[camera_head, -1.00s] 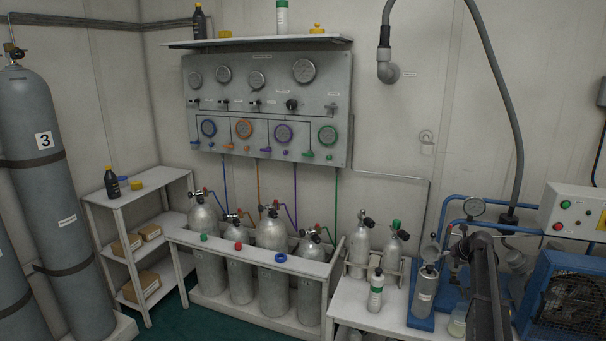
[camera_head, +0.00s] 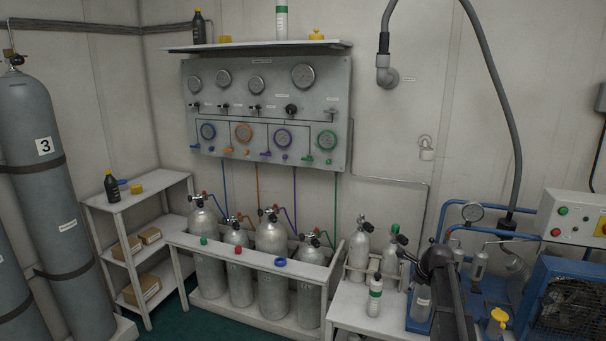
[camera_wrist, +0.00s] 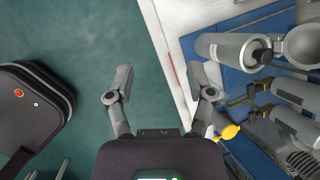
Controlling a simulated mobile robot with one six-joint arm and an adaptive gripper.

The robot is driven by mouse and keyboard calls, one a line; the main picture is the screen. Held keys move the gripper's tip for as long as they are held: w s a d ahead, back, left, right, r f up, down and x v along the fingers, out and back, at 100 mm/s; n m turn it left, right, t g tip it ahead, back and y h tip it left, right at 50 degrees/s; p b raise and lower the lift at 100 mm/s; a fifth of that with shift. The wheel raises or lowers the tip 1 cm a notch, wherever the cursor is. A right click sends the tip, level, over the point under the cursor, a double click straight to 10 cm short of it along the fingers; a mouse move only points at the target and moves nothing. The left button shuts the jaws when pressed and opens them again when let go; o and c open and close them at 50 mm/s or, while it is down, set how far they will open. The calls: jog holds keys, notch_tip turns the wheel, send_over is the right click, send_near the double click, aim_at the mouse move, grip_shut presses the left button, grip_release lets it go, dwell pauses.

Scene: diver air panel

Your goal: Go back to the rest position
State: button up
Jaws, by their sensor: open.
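My gripper (camera_wrist: 162,88) is open and empty in the wrist view, with its two fingers spread apart. It hangs over the green floor and the edge of the white bench (camera_wrist: 180,75). A grey metal canister (camera_wrist: 222,47) on a blue base (camera_wrist: 238,84) lies to the right of the fingers, apart from them. In the head view my dark arm (camera_head: 446,290) stands at the lower right, in front of the bench. It partly hides the canister (camera_head: 421,303) there. My fingertips cannot be made out in the head view.
The compressor (camera_head: 572,300) with its control box (camera_head: 574,216) is close on the right. A yellow-topped item (camera_head: 497,321) is beside my arm. A green-labelled bottle (camera_head: 375,296) and small cylinders (camera_head: 361,248) stand left of it. The gauge panel (camera_head: 265,110) is behind. Green floor (camera_wrist: 80,40) is open on the left.

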jog(key=s+a+r+n+g+p, duration=0.1)
jog(key=s+a+n, duration=0.5)
jog(key=s+n, duration=0.2)
jog(key=s+a+r+n+g+h+p, duration=0.1)
jog(key=s+a+n+g+p, duration=0.1)
jog(key=s+a+n, duration=0.4)
jog(key=s+a+r+n+g+h+p, duration=0.1)
jog(key=s+a+n+p, duration=0.1)
jog(key=s+a+n, duration=0.4)
jog(key=shift+s+a+n+g, duration=0.4)
jog(key=shift+s+n, duration=2.1)
jog(key=shift+s, duration=1.9)
jog(key=shift+r, duration=0.1)
jog(key=shift+c, duration=0.8)
